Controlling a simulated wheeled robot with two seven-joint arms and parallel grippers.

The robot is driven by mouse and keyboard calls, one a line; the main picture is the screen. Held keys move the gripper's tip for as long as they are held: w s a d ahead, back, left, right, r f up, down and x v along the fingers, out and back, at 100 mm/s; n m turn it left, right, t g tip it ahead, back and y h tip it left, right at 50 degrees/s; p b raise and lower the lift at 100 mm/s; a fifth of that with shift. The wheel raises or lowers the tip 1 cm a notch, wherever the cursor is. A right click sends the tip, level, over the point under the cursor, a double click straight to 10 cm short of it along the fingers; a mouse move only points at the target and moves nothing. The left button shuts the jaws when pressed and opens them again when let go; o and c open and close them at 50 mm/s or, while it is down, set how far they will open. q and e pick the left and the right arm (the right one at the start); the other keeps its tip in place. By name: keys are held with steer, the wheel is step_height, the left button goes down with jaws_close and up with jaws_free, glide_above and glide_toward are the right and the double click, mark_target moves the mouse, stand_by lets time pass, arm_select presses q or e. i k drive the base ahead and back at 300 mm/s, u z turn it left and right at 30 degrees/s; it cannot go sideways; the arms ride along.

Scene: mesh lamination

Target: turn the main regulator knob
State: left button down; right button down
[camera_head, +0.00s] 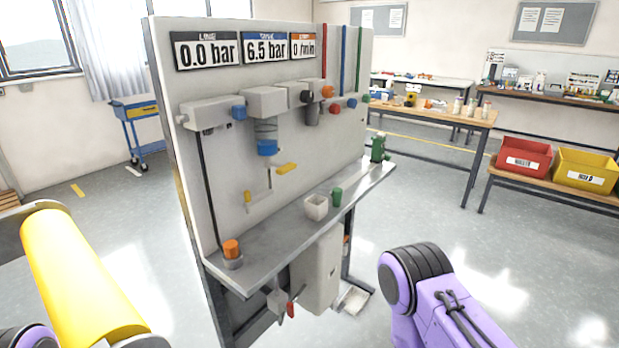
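A grey upright panel (290,165) with a shelf stands in front of me, turned at an angle. Several knobs show on it: a blue knob (239,112) on the left housing, a black knob (307,97), an orange knob (327,91), a red knob (335,108), and small blue and green ones farther right. I cannot tell which is the main regulator knob. A blue cup-shaped part (267,148) hangs below the middle housing. The displays (244,50) read 0.0 bar, 6.5 bar and 0. Neither of my grippers is in view; a purple part of my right arm shows at lower right.
On the panel's shelf (300,232) stand an orange-topped part (231,249), a white cup (316,207) and green parts. A yellow cylinder (75,275) fills the lower left. A table (440,110), a red bin (522,157) and a yellow bin (585,170) stand at right.

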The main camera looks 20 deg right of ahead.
mark_target(307, 97)
steer(key=k, duration=0.45)
steer(key=u, duration=0.85)
steer(key=i, duration=0.75)
steer(key=z, duration=2.5)
